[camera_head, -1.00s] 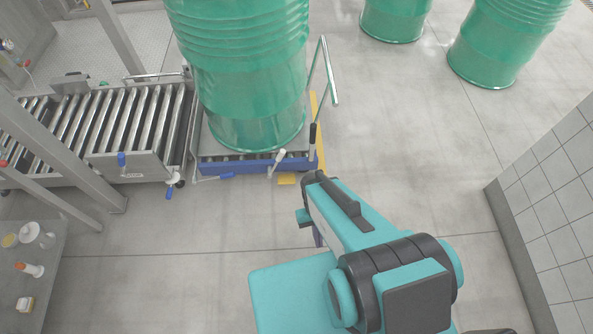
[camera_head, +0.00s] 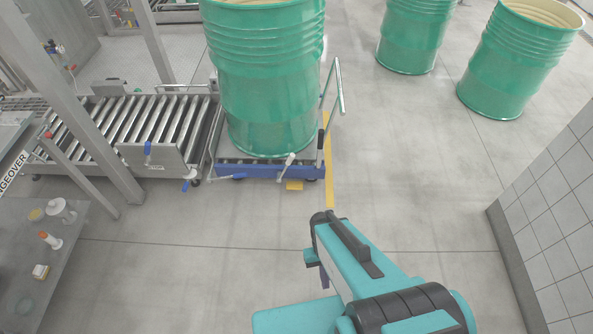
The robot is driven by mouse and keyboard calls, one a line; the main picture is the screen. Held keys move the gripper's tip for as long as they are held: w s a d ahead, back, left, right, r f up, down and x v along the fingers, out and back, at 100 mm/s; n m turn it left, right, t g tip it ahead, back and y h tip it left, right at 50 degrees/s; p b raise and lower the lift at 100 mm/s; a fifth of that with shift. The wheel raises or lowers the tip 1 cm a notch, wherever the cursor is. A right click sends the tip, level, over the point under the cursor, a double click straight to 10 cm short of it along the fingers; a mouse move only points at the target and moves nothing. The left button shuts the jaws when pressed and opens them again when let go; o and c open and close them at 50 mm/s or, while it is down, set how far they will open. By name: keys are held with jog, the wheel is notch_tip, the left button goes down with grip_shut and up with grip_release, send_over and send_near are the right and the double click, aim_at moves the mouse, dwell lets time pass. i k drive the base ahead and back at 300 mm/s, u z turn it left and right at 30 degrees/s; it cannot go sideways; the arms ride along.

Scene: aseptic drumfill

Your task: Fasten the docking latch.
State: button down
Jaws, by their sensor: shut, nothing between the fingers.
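A green drum (camera_head: 268,105) stands upright on a low blue trolley (camera_head: 265,172) with a roller deck. The trolley stands close to the right end of a roller conveyor (camera_head: 135,127). Blue-handled levers show on the conveyor's end: an upper blue handle (camera_head: 148,148) and a lower blue handle (camera_head: 188,183). A lever with a blue grip (camera_head: 239,177) lies low at the trolley's front left, and a white-tipped lever (camera_head: 289,160) stands at its front. I cannot tell which is the docking latch or whether it is fastened. My teal arm reaches in from the lower right, apart from the trolley; its fingers are not visible.
Two more green drums (camera_head: 413,35) (camera_head: 515,65) stand on the floor at the back right. A tiled wall (camera_head: 550,220) bounds the right. A grey table (camera_head: 45,285) with small items is at the lower left. Floor before the trolley is clear.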

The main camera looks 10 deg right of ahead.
aim_at(291, 157)
jog(key=u, duration=1)
jog(key=i, duration=0.95)
jog(key=z, duration=0.1)
